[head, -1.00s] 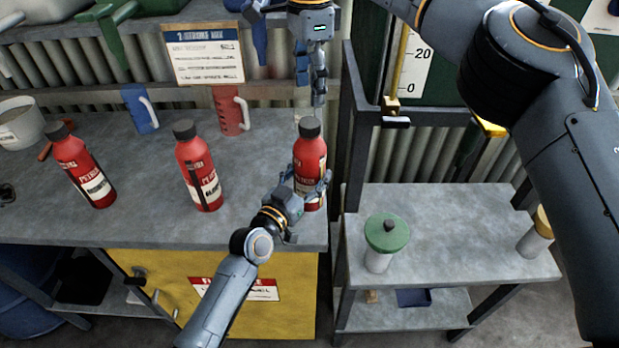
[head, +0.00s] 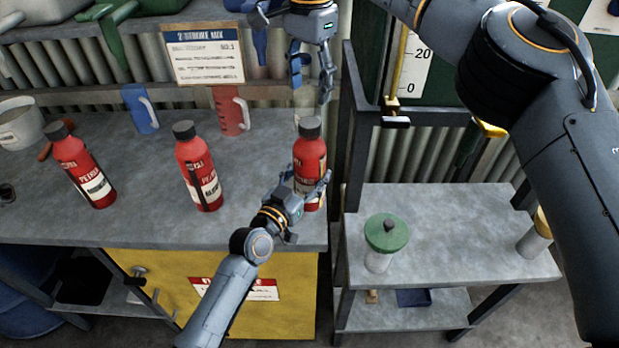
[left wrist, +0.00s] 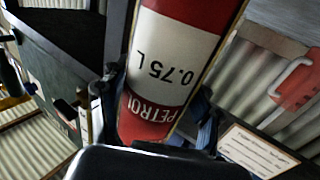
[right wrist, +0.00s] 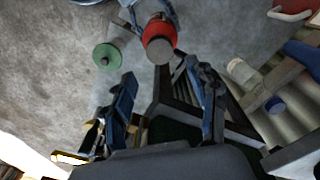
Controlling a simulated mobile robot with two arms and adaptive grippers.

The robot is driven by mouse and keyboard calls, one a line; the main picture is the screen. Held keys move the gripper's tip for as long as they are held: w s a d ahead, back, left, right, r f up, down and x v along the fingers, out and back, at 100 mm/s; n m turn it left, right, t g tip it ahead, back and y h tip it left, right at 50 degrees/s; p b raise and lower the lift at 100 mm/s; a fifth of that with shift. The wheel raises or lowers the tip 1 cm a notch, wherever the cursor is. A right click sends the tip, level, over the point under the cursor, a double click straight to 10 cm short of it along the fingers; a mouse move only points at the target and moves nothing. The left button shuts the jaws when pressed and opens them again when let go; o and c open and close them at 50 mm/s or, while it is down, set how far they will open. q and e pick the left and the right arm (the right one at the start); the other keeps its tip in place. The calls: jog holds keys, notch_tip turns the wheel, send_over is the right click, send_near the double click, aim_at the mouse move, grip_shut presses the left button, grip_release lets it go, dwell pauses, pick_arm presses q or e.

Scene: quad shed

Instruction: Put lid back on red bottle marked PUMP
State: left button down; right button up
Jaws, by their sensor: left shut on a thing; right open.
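A red bottle (head: 309,157) stands upright at the bench's right end, with a dark grey lid (head: 310,127) seated on its top. My left gripper (head: 307,183) is shut around its lower body. In the left wrist view the bottle (left wrist: 170,60) shows a white label reading PETROL and 0.75 L; I cannot read PUMP. My right gripper (head: 312,80) is above the bottle, open and empty, fingers apart and clear of the lid. The right wrist view shows the lid (right wrist: 160,50) beyond the open fingers (right wrist: 168,105).
Two more capped red bottles (head: 84,170) (head: 198,172) stand on the bench (head: 140,222) to the left. A blue jug (head: 139,108) and a red jug (head: 229,110) are behind. A green-lidded jar (head: 385,240) stands on a lower shelf (head: 455,225) at right.

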aim_at(310, 122)
jog(key=shift+f, duration=4)
jog(key=shift+c, duration=0.2)
